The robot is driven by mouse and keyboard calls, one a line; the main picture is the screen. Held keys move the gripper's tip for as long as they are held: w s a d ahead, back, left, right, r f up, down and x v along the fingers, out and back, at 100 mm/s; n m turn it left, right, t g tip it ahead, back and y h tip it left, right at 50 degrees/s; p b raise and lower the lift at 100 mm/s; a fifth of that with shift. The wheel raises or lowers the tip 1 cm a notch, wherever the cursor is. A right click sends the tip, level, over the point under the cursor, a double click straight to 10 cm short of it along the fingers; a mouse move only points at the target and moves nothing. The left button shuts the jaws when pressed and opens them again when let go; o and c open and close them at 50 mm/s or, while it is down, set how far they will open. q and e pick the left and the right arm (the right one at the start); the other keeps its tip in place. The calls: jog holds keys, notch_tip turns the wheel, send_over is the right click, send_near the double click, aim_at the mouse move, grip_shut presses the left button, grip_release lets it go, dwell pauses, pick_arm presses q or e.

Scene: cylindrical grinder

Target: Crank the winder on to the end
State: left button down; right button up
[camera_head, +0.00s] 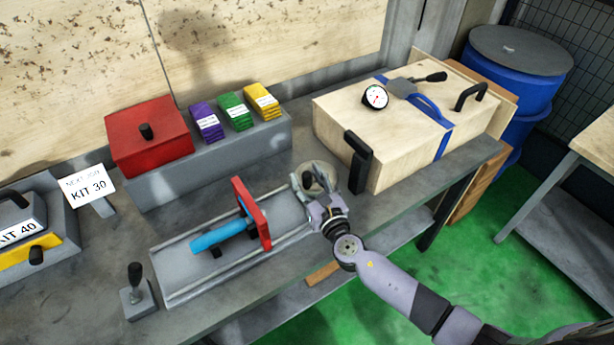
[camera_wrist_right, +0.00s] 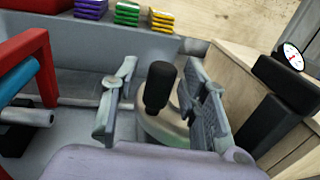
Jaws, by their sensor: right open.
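The winder is a pale round wheel (camera_head: 322,172) at the right end of a grey slide bed (camera_head: 280,212). Its upright black handle (camera_head: 308,180) stands on the wheel. My right gripper (camera_head: 316,197) is over the wheel, coming from the lower right. In the right wrist view my right gripper (camera_wrist_right: 153,100) is open, with one finger on each side of the black handle (camera_wrist_right: 160,86); a gap shows to the left finger. Contact with the right finger cannot be told. The wheel (camera_wrist_right: 160,129) is partly hidden by the gripper. My left gripper is not in view.
A red bracket (camera_head: 253,212) with a blue cylinder (camera_head: 222,235) stands on the bed, left of the gripper. A wooden case (camera_head: 395,145) with a black handle (camera_head: 358,160) and gauge (camera_head: 375,97) is close at right. A red box (camera_head: 148,138) stands behind.

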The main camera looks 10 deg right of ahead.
jog(key=shift+c, duration=0.5)
jog(key=shift+w, duration=0.1)
grip_shut()
